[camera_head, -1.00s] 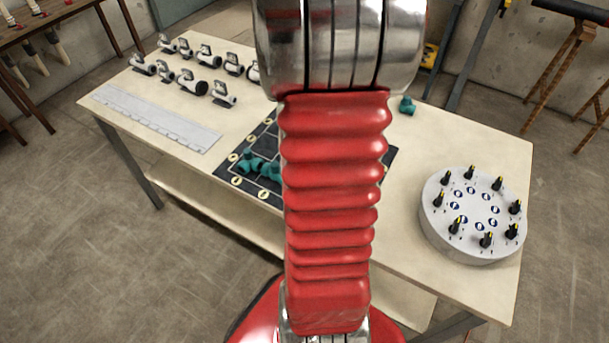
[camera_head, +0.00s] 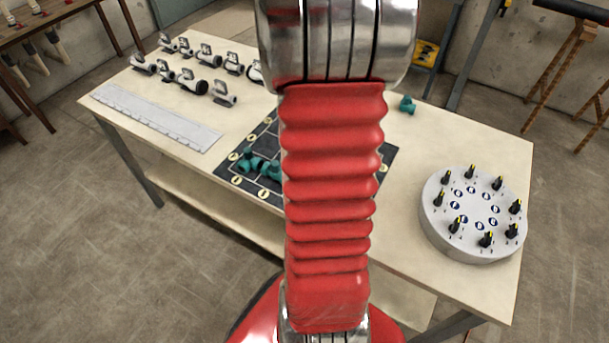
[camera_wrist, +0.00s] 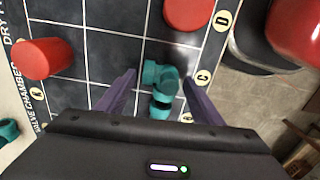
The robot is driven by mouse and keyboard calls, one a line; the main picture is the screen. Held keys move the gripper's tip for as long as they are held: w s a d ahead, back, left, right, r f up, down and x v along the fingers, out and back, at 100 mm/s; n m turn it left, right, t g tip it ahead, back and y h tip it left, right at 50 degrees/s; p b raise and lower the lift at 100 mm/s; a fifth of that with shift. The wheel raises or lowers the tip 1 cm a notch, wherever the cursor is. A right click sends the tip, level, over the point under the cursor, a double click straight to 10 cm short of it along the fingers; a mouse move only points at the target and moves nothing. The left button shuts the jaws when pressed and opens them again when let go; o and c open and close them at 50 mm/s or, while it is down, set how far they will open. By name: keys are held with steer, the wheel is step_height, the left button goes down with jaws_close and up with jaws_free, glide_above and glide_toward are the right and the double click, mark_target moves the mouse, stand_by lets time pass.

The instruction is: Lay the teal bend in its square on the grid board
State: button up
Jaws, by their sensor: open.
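My gripper (camera_wrist: 159,79) is open in the wrist view, its two purple fingers apart over the dark grid board (camera_wrist: 112,52). A teal fitting with a bent shape (camera_wrist: 161,76) shows between the fingers, on or just above the board near the letter C; contact with the fingers is unclear. In the head view, teal pieces (camera_head: 246,162) sit at the front left of the board (camera_head: 226,172). A separate small teal fitting (camera_head: 407,104) stands on the bare table behind. I cannot tell which teal piece is the bend. My arm hides the board's middle and my gripper in the head view.
Two red round pieces (camera_wrist: 45,58) (camera_wrist: 188,12) show in the wrist view, with another teal piece (camera_wrist: 8,130) at the left edge. A round grey stand (camera_head: 475,246) with black knobs is at right. Grey-white fittings (camera_head: 195,82) and a pale strip (camera_head: 155,117) are at left.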

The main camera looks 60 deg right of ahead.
steer(key=shift+r, duration=0.15)
step_height(320, 180, up, 12)
stand_by(0.6)
stand_by(0.6)
steer(key=w+a+r+t, duration=0.1)
steer(key=a+r, duration=0.4)
steer(key=a, duration=1)
steer(key=w+a+r+m+t, duration=0.1)
steer(key=a+r+t, duration=0.3)
steer(key=a, duration=1.1)
steer(key=shift+w+a+r+m+t, duration=0.3)
steer(key=shift+w+a+r, duration=0.05)
steer(key=shift+r, duration=0.5)
